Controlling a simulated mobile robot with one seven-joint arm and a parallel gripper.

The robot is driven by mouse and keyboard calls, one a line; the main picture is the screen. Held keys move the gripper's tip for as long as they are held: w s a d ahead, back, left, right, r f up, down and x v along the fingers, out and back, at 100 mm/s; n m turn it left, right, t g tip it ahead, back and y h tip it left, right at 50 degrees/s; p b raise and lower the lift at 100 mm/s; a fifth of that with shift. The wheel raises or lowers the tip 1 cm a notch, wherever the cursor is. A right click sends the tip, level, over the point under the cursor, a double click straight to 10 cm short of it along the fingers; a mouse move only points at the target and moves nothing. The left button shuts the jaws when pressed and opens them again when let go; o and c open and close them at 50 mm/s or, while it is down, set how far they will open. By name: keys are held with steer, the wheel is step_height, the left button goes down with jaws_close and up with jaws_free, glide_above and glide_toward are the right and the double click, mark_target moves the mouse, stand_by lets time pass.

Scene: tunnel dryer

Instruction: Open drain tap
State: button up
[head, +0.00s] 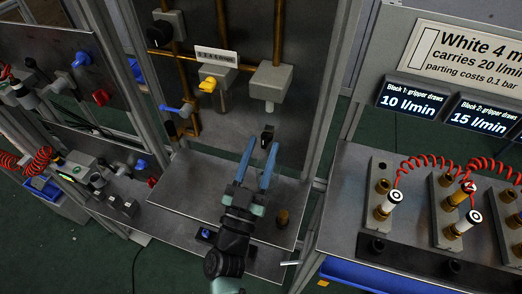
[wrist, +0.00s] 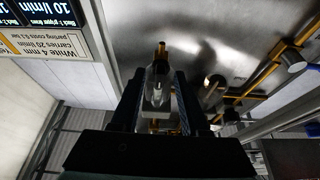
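My gripper (head: 263,143) is open, its two blue fingers pointing at the grey back panel. A small black fitting (head: 267,133) sits just beyond the fingertips, below a grey block with a pale lower part (head: 270,82). In the wrist view my gripper (wrist: 158,85) has a grey, partly see-through piece with a brass-coloured end between its dark fingers; I cannot tell whether they touch it. A blue lever (head: 178,108) is on the brass pipe to the left, and a yellow knob (head: 208,84) is on a grey body. I cannot tell which part is the drain tap.
Upright frame posts stand on both sides. At the right, a bench (head: 345,215) holds blocks with red coiled hoses. Valves crowd the left.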

steer(key=b+v, duration=0.2)
steer(key=v, duration=1.1)
steer(key=shift+b, duration=0.4)
steer(key=shift+r, duration=0.1)
